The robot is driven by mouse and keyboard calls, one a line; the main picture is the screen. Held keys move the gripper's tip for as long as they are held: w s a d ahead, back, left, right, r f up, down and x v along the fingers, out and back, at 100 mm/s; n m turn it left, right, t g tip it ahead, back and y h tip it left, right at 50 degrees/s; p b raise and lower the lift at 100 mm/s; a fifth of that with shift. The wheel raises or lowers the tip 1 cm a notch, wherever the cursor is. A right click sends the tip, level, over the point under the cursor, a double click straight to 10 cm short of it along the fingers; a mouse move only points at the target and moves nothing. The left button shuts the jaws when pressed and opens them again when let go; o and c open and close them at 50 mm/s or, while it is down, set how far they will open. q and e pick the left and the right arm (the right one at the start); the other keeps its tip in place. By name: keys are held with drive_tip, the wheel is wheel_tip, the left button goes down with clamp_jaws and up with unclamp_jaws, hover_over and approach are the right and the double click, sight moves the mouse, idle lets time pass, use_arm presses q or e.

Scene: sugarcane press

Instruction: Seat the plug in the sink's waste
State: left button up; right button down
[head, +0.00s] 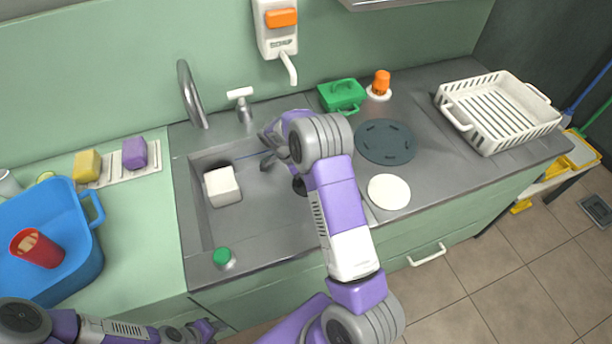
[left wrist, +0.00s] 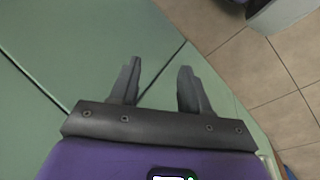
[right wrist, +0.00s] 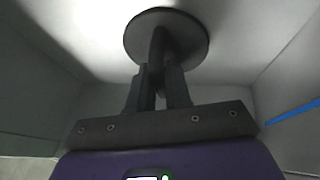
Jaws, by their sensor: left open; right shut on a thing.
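The plug (right wrist: 167,35) is a dark disc with a stem, seen in the right wrist view. My right gripper (right wrist: 158,78) is shut on its stem, and the disc is out beyond the fingertips. In the head view my right gripper (head: 272,150) is over the right part of the grey sink (head: 222,228); my wrist and forearm hide much of that area. I cannot make out the waste clearly, nor tell the gap between plug and sink floor. My left gripper (head: 208,328) is open and empty in front of the counter; its fingers also show in the left wrist view (left wrist: 160,70).
A white block (head: 222,187) is in the sink's left part, and a green-topped item (head: 222,257) is at its front rim. The tap (head: 190,95) rises behind. A blue tub (head: 50,215) stands left; a dark round mat (head: 385,142) and white rack (head: 500,112) are right.

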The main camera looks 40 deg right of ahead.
drive_tip(key=shift+f, duration=0.2)
drive_tip(key=c, duration=1)
unclamp_jaws()
drive_tip(key=shift+r, duration=0.15)
drive_tip(key=p+v, duration=0.2)
drive_tip(key=v, duration=0.5)
drive_tip(key=shift+a+r+p, duration=0.1)
drive_tip(key=shift+r+p, duration=0.1)
drive_tip(key=shift+p, duration=0.1)
